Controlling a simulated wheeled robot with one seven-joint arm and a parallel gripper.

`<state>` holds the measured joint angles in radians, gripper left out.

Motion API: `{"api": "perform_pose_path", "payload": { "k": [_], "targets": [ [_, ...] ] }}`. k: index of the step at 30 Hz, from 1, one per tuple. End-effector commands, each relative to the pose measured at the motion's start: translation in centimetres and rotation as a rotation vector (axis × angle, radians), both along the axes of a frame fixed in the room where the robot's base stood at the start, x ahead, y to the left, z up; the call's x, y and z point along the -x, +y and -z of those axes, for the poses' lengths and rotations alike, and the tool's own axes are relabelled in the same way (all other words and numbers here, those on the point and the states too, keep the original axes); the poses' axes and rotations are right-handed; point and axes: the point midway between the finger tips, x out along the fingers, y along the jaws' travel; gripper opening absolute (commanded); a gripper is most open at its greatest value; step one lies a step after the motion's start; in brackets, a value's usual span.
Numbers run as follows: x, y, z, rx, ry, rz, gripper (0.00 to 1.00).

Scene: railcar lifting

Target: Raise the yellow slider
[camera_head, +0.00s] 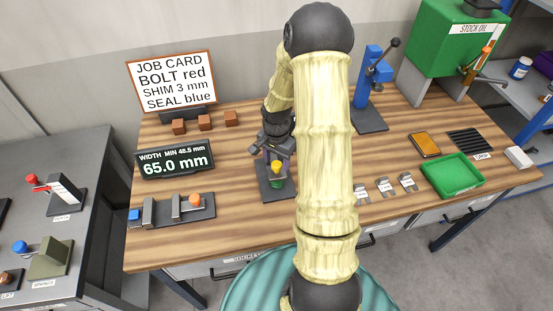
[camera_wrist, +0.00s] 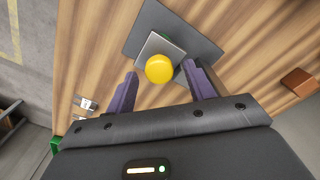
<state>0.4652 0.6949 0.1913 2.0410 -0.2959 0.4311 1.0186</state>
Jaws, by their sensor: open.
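The yellow slider shows as a round yellow knob (camera_head: 276,167) low on a small upright stand with a dark base plate (camera_head: 268,190). In the wrist view the yellow knob (camera_wrist: 159,68) is in front of a grey block on the dark plate (camera_wrist: 203,32). My gripper (camera_head: 273,147) is over the stand, pointing down. In the wrist view its two purple fingers (camera_wrist: 160,76) are apart, one on each side of the knob, with visible gaps. The upper part of the stand is hidden by my gripper.
A display reading 65.0 mm (camera_head: 175,160) and a gauge with an orange knob (camera_head: 195,200) are at left. Several brown blocks (camera_head: 204,122) lie behind. A blue press (camera_head: 372,80), small metal clips (camera_head: 384,186) and a green tray (camera_head: 453,176) are at right.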

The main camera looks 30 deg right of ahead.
Motion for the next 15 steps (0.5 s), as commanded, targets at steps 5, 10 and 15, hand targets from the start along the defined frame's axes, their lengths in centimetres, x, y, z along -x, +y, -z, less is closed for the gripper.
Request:
{"api": "perform_pose_path", "payload": {
  "k": [5, 10, 15],
  "targets": [
    [0.02, 0.04, 0.88, 0.000, 0.000, -0.002, 0.54],
    [0.02, 0.02, 0.92, 0.000, 0.000, -0.001, 0.54],
    [0.02, 0.02, 0.89, 0.000, 0.000, -0.001, 0.32]
  ]
}}
